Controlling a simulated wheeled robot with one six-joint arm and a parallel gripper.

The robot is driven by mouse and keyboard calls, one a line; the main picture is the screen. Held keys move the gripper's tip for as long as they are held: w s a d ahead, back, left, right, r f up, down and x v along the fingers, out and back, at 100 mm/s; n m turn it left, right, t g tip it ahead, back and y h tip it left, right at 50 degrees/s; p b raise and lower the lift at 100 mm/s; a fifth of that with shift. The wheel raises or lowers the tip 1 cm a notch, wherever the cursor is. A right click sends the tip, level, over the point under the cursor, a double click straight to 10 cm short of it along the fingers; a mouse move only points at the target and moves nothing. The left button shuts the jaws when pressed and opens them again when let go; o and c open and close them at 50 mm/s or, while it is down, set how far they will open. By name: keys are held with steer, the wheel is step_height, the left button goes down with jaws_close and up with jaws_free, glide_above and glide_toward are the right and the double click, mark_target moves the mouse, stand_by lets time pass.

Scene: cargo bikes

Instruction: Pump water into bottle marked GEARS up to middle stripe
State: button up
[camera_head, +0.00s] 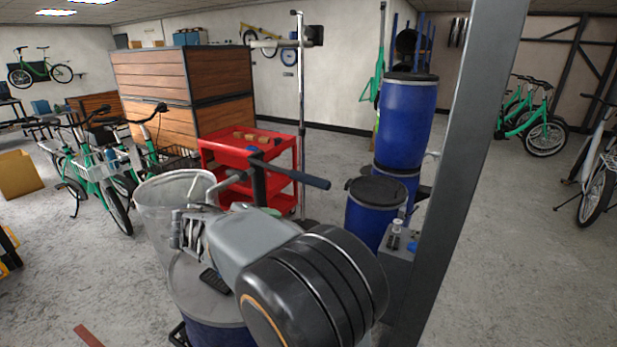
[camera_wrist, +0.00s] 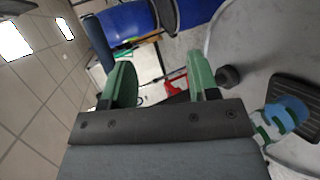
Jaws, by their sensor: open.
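My gripper (camera_head: 188,228) is over the lidded blue drum in the head view, pointing left. In the wrist view its green fingers (camera_wrist: 160,82) are apart with nothing between them. No GEARS mark or stripe level is readable. A hand pump (camera_head: 259,180) with a long dark handle (camera_head: 290,168) rises behind my arm; its base is hidden. Small bottles (camera_head: 397,228) stand on a grey cabinet at right, labels unreadable.
The drum's grey lid (camera_head: 190,283) carries the black tray. A grey bin (camera_head: 165,205) stands behind it. A red cart (camera_head: 215,150), blue barrels (camera_head: 405,120) and a grey post (camera_head: 465,150) stand around.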

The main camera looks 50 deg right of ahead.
mark_target(305, 181)
steer(key=w+d+r+m+g+h, duration=0.1)
steer(key=w+d+r+h, duration=0.25)
steer(key=r, duration=0.25)
steer(key=shift+h, duration=0.55)
steer(key=d+p, duration=0.1)
steer(key=d, duration=0.3)
steer(key=s+d, duration=0.1)
steer(key=d, duration=0.3)
steer(key=d+p, duration=0.1)
steer(key=d, duration=0.3)
steer(key=shift+s+d+f+p, duration=0.2)
steer(key=shift+d+f+p, duration=0.1)
steer(key=shift+f, duration=0.1)
steer(key=shift+c, duration=0.2)
jaws_close()
